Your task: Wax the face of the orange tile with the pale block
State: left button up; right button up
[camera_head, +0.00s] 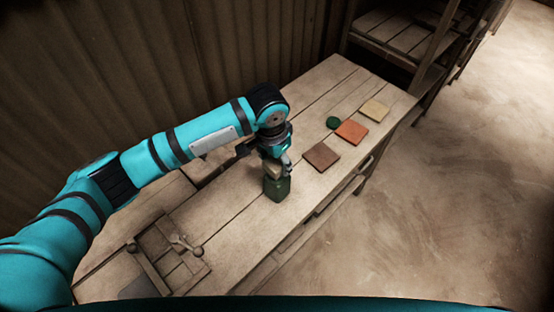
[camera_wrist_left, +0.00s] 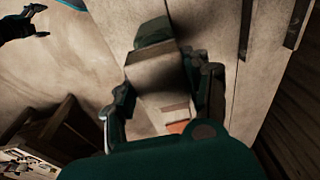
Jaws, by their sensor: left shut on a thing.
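My left gripper (camera_head: 277,168) is shut on the pale tan block (camera_head: 271,169), low over the table. In the left wrist view the pale block (camera_wrist_left: 160,72) sits between its two fingers. A dark green container (camera_head: 277,188) is directly below the block; I cannot tell whether they touch. The orange tile (camera_head: 351,132) lies flat on the table, right of the gripper, and a part of it shows in the left wrist view (camera_wrist_left: 178,127). What looks like my right gripper (camera_wrist_left: 30,24) is at the wrist view's upper left edge, its jaws unclear.
A brown tile (camera_head: 322,156) and a pale yellow tile (camera_head: 374,110) flank the orange one. A round green piece (camera_head: 333,122) lies beside it. A wooden frame with a lever (camera_head: 178,250) is at the near left. Shelves (camera_head: 405,35) stand behind the table.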

pick_arm(q)
jog(key=shift+f, duration=0.3)
dwell(0.5)
jog(key=shift+f, duration=0.15)
dwell(0.4)
dwell(1.1)
jog(key=shift+s+f+p, duration=0.15)
jog(key=shift+p, duration=0.2)
dwell(0.7)
notch_tip(320, 180, up, 2)
jog(key=shift+r+p, duration=0.1)
jog(key=shift+p, duration=1.1)
notch_tip(320, 180, up, 5)
jog(key=p, duration=0.6)
jog(key=shift+r, duration=0.1)
